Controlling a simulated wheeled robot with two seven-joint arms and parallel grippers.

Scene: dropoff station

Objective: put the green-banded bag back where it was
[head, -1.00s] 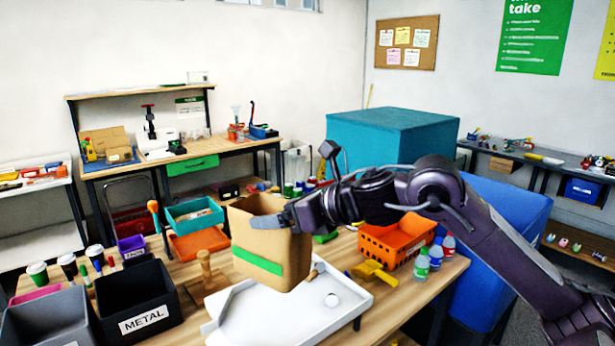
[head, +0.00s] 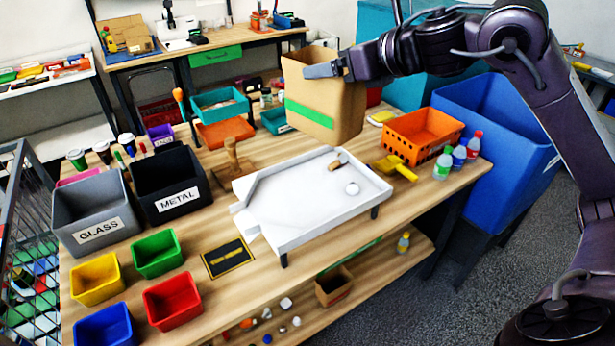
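The green-banded bag (head: 345,105) is an open-topped brown paper bag with a green stripe low on its front. It is held up, slightly tilted, above the back of the wooden table, behind the white tray (head: 310,207). My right gripper (head: 325,68) comes in from the right and is closed on the bag's upper edge. Part of that gripper covers the bag's rim. My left gripper is not in view.
An orange crate (head: 423,138) and several small bottles (head: 443,163) stand at the table's right. A grey GLASS bin (head: 92,200) and black METAL bin (head: 170,180) stand left, with small coloured bins in front. A blue bin (head: 500,125) stands beyond the right edge.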

